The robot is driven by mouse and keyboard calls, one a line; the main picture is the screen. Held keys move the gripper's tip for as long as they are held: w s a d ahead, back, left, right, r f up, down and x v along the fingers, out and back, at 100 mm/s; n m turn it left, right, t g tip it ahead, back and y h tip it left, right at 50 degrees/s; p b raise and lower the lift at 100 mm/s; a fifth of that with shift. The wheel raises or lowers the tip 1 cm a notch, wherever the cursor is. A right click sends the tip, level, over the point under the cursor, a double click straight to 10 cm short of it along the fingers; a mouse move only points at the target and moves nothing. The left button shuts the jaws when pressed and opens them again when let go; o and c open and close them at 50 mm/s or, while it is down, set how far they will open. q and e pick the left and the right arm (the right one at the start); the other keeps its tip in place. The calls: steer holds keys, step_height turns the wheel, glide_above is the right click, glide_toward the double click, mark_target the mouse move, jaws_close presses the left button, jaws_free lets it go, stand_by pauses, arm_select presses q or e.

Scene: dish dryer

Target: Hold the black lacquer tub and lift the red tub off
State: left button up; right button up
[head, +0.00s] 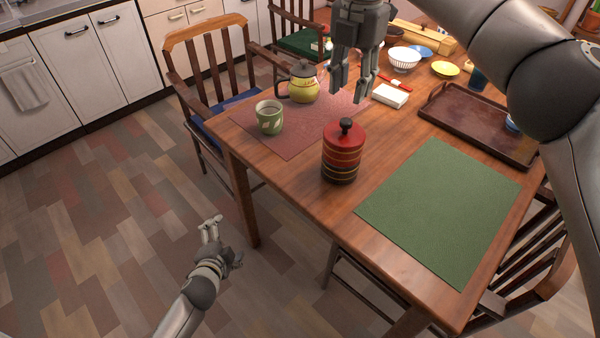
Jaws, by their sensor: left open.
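A round lacquer stack stands upright near the table's left front edge. Its upper part is a red tub (342,143) with dark bands and a black knob on top. Its lowest part is a black tub (340,176) with a thin gold line, and it rests on the wood. My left gripper (210,226) is open and empty, left of and lower than the table, over the floor. My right gripper (355,90) points down above the table, behind the stack and apart from it. Its fingers are spread with nothing between them.
A red mat (300,135) carries a green cup (269,117) and a yellow teapot (303,82). A green mat (440,210) lies bare to the right. A brown tray (470,125), white box (391,95) and bowls stand behind. A chair (210,75) stands at left.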

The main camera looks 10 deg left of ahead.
arm_select(q)
steer(key=w+d+r+m+t+h, duration=0.2)
steer(key=w+r+m+h, duration=0.1)
steer(key=r+m, duration=0.5)
steer(key=w+d+r+m+t+h, duration=0.25)
steer(key=r+m, duration=0.25)
steer(key=r, duration=0.5)
steer(key=w+d+r+m+t+h, duration=0.2)
steer(key=w+r+m+h, duration=0.2)
steer(key=r+m, duration=0.4)
steer(key=m+g+h, duration=0.4)
steer(key=m+g, duration=0.1)
steer(key=m, duration=0.7)
glide_toward(338, 154)
steer(key=w+f, duration=0.1)
steer(key=w+a+f, duration=0.1)
steer(key=w+f, duration=0.1)
steer(key=shift+w, duration=0.1)
steer(key=shift+w+d+f, duration=0.1)
steer(key=shift+w+d, duration=0.25)
steer(key=shift+d, duration=0.2)
steer(key=x, duration=0.9)
steer(key=shift+w+d, duration=0.15)
steer(key=shift+d, duration=0.2)
steer(key=shift+c, duration=0.3)
steer(key=c, duration=1.1)
steer(key=shift+c, duration=0.2)
